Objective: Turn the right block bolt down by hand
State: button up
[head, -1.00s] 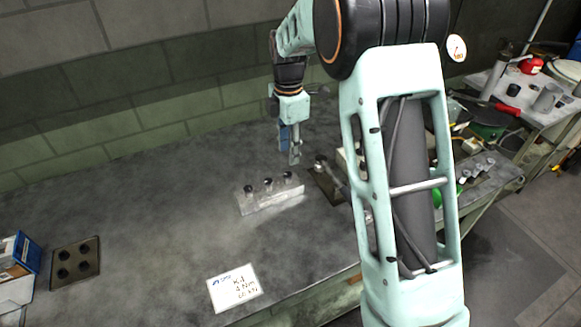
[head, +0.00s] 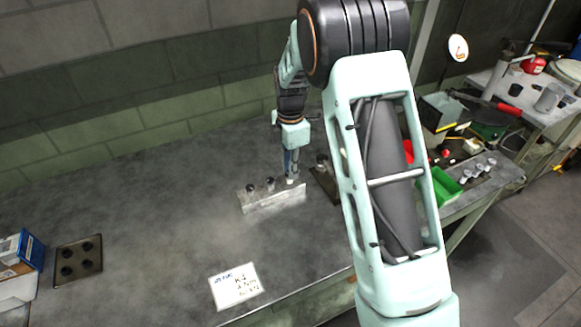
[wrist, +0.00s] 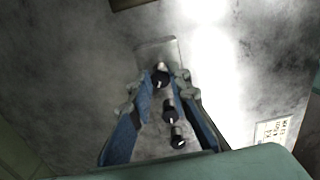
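The metal block (head: 275,202) lies on the bench, and it also shows in the wrist view (wrist: 157,48). It carries three dark-headed bolts in a row. The left bolt (head: 249,188) and the middle bolt (head: 269,183) stand clear in the head view. The right bolt (wrist: 160,75) is hidden behind my gripper in the head view. My gripper (head: 291,180) points down at the block's right end. In the wrist view my gripper (wrist: 163,76) is open, with one fingertip on each side of the right bolt. Its fingertips look apart from the bolt head; contact is hard to judge.
A dark plate (head: 326,183) with a bolt stands close to the right of the block. A white sign (head: 235,287) lies near the bench's front edge. A dark four-hole plate (head: 78,261) is far left. The bench between them is clear.

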grip_shut()
jog(key=shift+m, duration=0.3)
